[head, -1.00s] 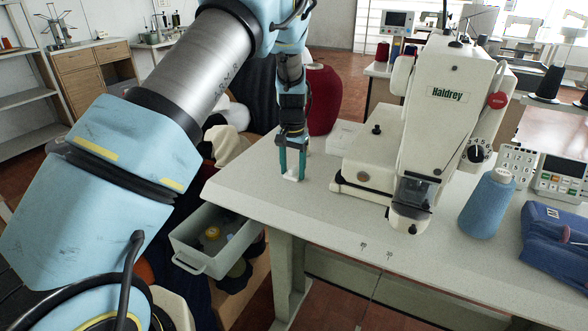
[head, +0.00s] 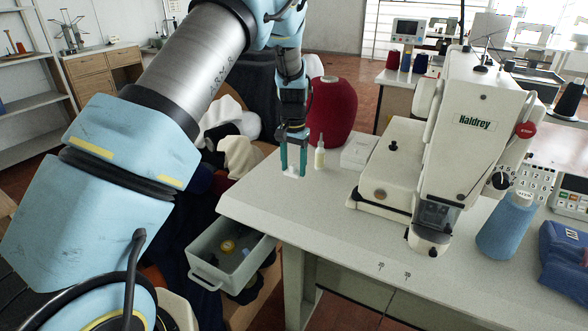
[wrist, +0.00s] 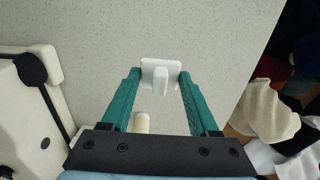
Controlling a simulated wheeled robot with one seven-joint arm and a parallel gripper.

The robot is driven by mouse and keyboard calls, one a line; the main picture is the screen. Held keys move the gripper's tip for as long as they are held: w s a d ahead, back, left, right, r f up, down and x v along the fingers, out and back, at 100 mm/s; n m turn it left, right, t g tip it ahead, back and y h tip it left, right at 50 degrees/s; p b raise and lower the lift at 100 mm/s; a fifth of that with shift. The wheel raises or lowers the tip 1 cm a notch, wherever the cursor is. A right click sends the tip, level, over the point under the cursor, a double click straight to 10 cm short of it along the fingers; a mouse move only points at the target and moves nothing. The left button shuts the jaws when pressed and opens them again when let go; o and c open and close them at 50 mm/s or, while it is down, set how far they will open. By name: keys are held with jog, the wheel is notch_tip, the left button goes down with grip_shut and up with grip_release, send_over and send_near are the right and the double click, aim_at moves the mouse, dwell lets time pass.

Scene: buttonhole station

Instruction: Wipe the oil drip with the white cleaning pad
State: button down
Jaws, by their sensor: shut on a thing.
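The white cleaning pad (head: 292,171) is small, with a raised grip block on top, and sits at the tips of my gripper (head: 293,160). In the wrist view the pad (wrist: 160,72) lies between the two green fingertips of my gripper (wrist: 160,80), which are shut on it. It is low at the table's back left part; I cannot tell whether it touches the top. I see no oil drip in either view; it may be hidden under the pad or the gripper.
A small bottle (head: 320,157) stands just right of my gripper, with a white box (head: 359,151) and sewing machine (head: 462,140) beyond. A red thread cone (head: 331,112) is behind. An open drawer (head: 262,252) hangs below the left edge. The front tabletop (head: 310,225) is clear.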

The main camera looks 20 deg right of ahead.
jog(key=shift+r+p, duration=0.85)
jog(key=shift+r, duration=0.8)
